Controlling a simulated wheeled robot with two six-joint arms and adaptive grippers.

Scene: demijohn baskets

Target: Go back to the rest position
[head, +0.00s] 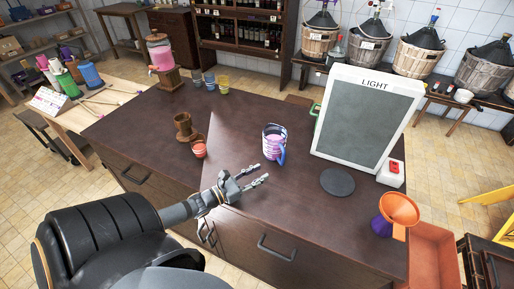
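My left gripper (263,173) reaches in from the lower left and hangs over the front part of the dark brown counter (225,140). Its two fingers are apart, with nothing between them. A clear jug (273,144) with pink and purple on it and a blue handle stands on the counter beyond the fingertips, apart from them. My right gripper is not in view.
A framed "LIGHT" panel (366,118) stands at the counter's right, with a dark round disc (337,182) before it. An orange funnel (399,208) is at the right edge.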

